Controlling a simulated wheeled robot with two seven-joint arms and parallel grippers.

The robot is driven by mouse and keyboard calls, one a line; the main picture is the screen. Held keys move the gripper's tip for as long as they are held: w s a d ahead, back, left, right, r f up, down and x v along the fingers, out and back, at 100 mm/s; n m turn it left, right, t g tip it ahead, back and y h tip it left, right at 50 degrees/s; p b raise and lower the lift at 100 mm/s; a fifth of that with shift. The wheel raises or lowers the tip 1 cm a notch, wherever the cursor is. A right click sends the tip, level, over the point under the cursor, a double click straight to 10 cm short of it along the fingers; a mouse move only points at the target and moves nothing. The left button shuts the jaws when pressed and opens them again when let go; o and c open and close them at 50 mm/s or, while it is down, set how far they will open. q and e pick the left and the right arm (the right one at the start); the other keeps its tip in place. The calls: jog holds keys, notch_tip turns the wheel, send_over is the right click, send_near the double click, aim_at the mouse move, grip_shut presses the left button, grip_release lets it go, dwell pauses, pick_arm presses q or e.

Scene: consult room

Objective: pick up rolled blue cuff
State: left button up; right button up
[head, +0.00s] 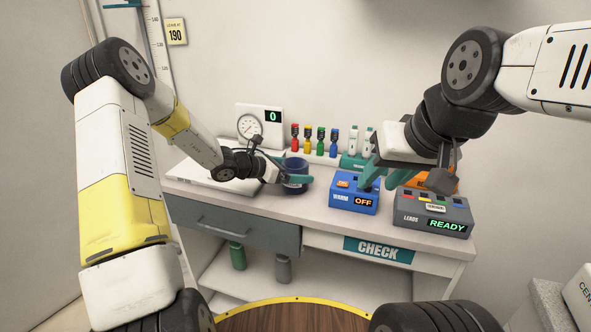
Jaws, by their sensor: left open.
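The rolled blue cuff (294,189), a dark navy cylinder with an open top, stands upright on the white counter (270,206) below the gauge. My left gripper (293,169) is open at the cuff. One teal finger is behind it on the left and the other crosses its front near the top. I cannot tell whether the fingers touch it. My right gripper (381,177) hangs above the blue box, its teal fingers apart and nothing visible between them.
Right of the cuff are a blue box (352,196) reading OFF and a grey box (433,212) reading READY. A flat white scale (205,176) lies left.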

pick_arm(q)
jog(key=x, duration=0.2)
jog(key=shift+w+d+f, duration=0.15)
jog(key=shift+d, duration=0.1)
jog(key=shift+c, duration=0.4)
jog(key=c, duration=1.4)
